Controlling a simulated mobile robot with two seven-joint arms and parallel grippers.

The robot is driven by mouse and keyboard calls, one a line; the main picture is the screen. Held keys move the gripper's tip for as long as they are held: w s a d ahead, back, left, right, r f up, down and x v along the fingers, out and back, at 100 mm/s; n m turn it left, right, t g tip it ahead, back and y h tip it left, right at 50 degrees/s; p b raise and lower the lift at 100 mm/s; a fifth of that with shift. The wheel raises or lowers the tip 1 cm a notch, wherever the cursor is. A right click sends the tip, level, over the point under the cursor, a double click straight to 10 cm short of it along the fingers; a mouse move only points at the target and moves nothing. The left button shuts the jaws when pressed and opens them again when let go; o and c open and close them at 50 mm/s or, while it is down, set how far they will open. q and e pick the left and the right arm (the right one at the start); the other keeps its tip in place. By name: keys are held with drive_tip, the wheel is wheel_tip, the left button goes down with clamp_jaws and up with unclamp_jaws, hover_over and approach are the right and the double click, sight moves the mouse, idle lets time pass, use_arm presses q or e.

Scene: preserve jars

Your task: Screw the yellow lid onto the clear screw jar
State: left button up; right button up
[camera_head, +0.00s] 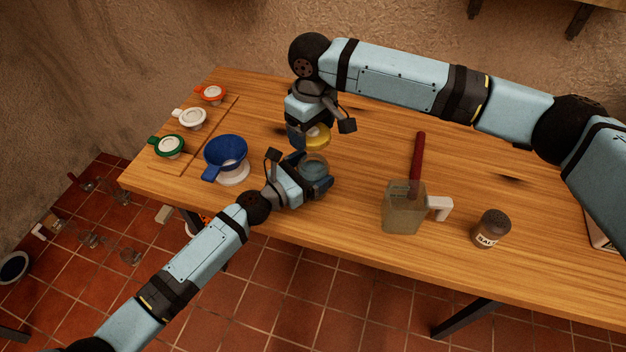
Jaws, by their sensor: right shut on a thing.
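The yellow lid (319,138) is between the fingers of my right gripper (318,132), which is shut on it. The lid is just behind and above the clear screw jar (314,163) in this view; I cannot tell whether they touch. The jar stands near the front edge of the table. My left gripper (312,178) is at the jar with its fingers beside it. They hide the jar's lower part, and I cannot tell whether they press on it.
A blue funnel (225,150) on a white base stands left of my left gripper. Green (169,146), white (192,118) and orange (211,93) clip-type lids line the left end. A jug (404,210) with a red-handled tool and a salt shaker (491,229) stand right on the wooden table (345,235).

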use_arm(q)
drive_tip(key=c, duration=1)
use_arm(e)
hover_over(313, 155)
drive_tip(key=s, duration=0.2)
drive_tip(key=shift+s+a+f, duration=0.1)
drive_tip(key=shift+s+f, duration=0.05)
drive_tip(key=shift+f, duration=2.35)
drive_tip(key=shift+f, duration=0.85)
drive_tip(key=shift+f, duration=0.45)
use_arm(q)
drive_tip(key=shift+s+d+r, duration=0.15)
drive_tip(key=shift+r, duration=0.05)
use_arm(e)
drive_tip(key=shift+s+f, duration=0.1)
drive_tip(key=shift+f, duration=0.5)
drive_tip(key=shift+r, duration=0.35)
use_arm(q)
drive_tip(key=shift+w, duration=0.2)
use_arm(e)
drive_tip(key=shift+r, duration=0.1)
